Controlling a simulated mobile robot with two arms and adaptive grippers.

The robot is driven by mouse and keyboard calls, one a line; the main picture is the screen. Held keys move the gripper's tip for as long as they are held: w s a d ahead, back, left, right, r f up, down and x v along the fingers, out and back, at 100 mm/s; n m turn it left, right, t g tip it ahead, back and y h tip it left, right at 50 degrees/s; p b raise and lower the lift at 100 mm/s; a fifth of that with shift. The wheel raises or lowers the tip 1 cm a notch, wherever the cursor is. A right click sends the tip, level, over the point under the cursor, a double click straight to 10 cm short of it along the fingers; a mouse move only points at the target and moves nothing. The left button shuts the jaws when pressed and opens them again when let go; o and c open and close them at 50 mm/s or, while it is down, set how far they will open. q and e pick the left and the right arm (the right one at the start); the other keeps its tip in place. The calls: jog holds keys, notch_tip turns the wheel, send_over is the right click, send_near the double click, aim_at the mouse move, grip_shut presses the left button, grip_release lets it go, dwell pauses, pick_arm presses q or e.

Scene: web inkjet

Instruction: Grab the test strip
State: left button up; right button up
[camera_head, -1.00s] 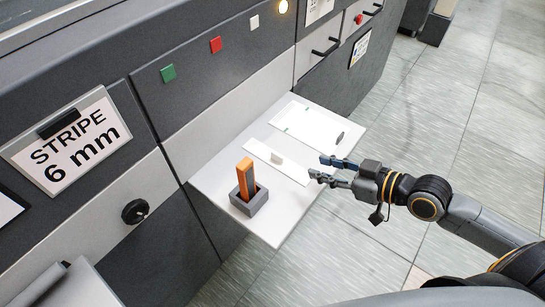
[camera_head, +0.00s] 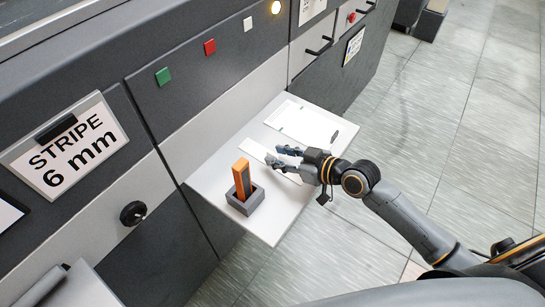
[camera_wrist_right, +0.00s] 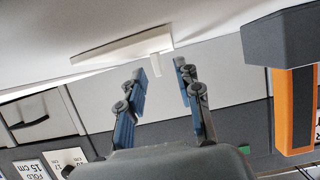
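The test strip is a long white strip (camera_head: 254,149) with a small raised tab, lying flat on the light grey shelf (camera_head: 208,178). In the head view my right gripper (camera_head: 278,156) covers its tab and part of its length. In the right wrist view, which looks upside down, the strip (camera_wrist_right: 120,47) shows at the top with its tab (camera_wrist_right: 155,66) hanging between the directions of the two fingertips. My right gripper (camera_wrist_right: 160,68) is open, with a gap between its blue-padded fingers. Whether the fingers reach around the tab cannot be told. My left gripper is not in view.
An orange and dark upright tool (camera_head: 243,178) stands in a grey square holder (camera_head: 246,202) on the shelf's near left. A white sheet (camera_head: 303,123) with green marks lies behind my right gripper. The dark machine front (camera_head: 215,85) rises behind the shelf.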

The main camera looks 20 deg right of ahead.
jog(key=shift+w+a+f, duration=0.2)
jog(key=shift+w+a, duration=0.15)
jog(key=shift+w, duration=0.1)
grip_shut()
